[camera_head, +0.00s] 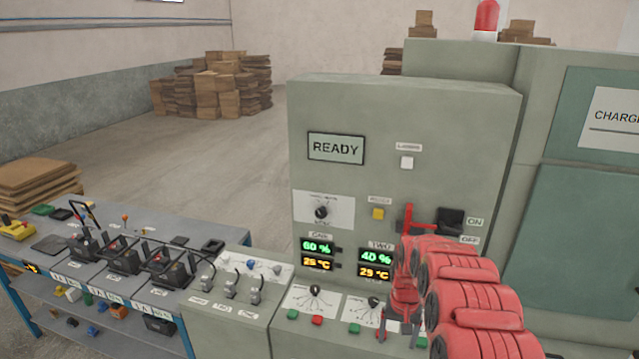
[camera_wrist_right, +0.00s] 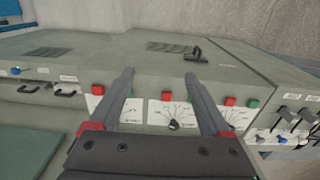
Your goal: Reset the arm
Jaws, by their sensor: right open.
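My red right arm (camera_head: 470,300) comes in from the lower right of the head view, in front of the grey-green control cabinet (camera_head: 420,120). My right gripper (camera_head: 401,333) points down over the sloped control panel. In the right wrist view its two dark fingers (camera_wrist_right: 158,78) are spread apart with nothing between them. My left gripper is in neither view.
A bench (camera_head: 205,240) with battery devices (camera_head: 125,257) stands at left. Cardboard stacks (camera_head: 215,90) lie far back. Open floor (camera_head: 170,145) lies between.

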